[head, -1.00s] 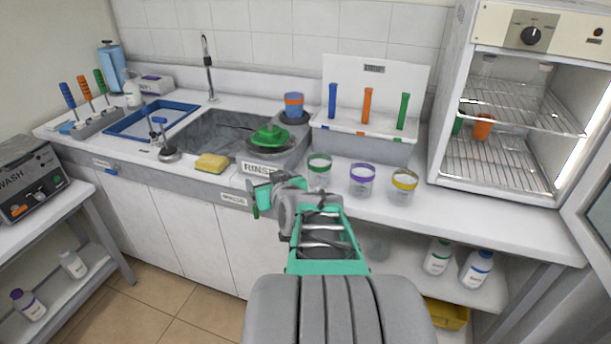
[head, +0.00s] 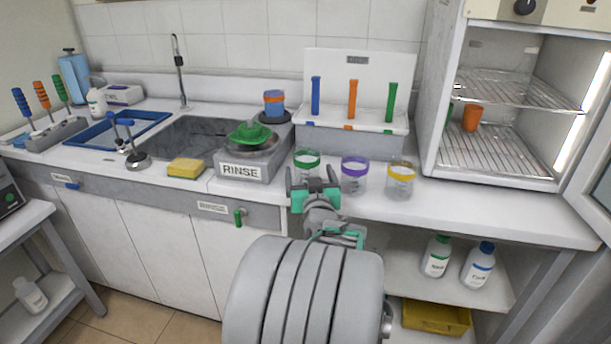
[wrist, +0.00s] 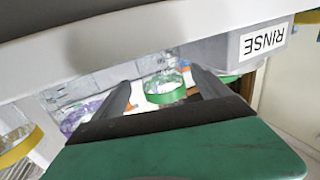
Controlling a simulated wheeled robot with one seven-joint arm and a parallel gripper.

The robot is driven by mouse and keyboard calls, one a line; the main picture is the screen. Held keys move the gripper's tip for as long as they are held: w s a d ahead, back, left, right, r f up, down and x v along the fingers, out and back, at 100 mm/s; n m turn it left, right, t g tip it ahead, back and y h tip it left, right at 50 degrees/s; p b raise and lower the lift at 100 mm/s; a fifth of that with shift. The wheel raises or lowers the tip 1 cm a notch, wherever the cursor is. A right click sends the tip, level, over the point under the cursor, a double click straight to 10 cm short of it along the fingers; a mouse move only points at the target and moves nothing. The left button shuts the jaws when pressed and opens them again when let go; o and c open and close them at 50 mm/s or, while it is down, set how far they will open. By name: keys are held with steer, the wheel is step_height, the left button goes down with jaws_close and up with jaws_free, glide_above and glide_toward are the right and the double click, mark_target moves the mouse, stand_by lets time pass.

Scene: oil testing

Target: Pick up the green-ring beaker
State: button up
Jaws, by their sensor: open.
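The green-ring beaker (head: 307,163) is a clear beaker with a green band, standing on the white counter just right of the RINSE station. In the wrist view the green-ring beaker (wrist: 165,88) shows between the two fingers, farther off. My gripper (head: 314,188) is open and empty, at the counter's front edge, just in front of the beaker and overlapping its lower part in the head view. In the wrist view my gripper (wrist: 162,92) has its fingers spread on either side of the beaker. I cannot tell whether either finger touches it.
A purple-ring beaker (head: 354,174) and a yellow-ring beaker (head: 401,180) stand close on the right. The RINSE station (head: 241,170) with a green dish is close on the left. A rack (head: 352,143) with coloured tools stands behind. An open cabinet (head: 500,165) is at the right.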

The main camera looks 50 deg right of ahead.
steer(key=x, duration=0.6)
steer(key=shift+w+r+p, duration=0.15)
steer(key=shift+r+p, duration=0.1)
steer(key=shift+p, duration=0.1)
steer(key=shift+c, duration=0.6)
steer(key=c, duration=1.4)
steer(key=shift+r, duration=0.15)
